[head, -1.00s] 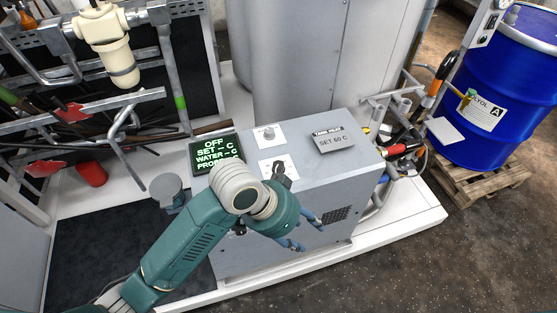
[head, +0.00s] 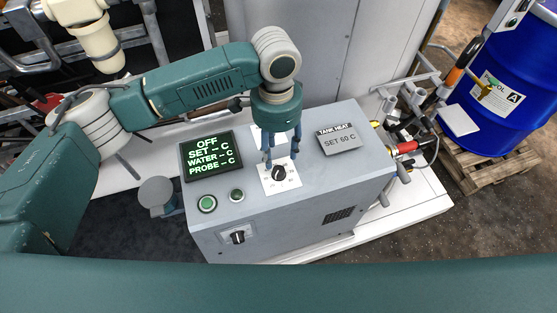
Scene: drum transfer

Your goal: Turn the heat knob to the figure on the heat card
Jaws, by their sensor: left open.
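The heat knob (head: 278,173) is a black dial on a white scale plate on top of the grey control box (head: 330,190). The heat card (head: 339,141) is a grey plate headed TANK HEAT and reads SET 60 C. The display (head: 210,163) shows OFF, with dashes for SET, WATER and PROBE. My left gripper (head: 281,160) points down with its blue fingers apart, just above and behind the knob. I cannot tell whether a finger touches it. A second white plate on the box is mostly hidden behind the gripper. My right gripper is not in view.
A lit green button (head: 207,204) and a smaller button (head: 236,195) sit below the display. A black switch (head: 238,237) is on the box's front face. A blue drum (head: 510,95) stands on a pallet (head: 485,165) at right. Hoses and valves lie beside the box.

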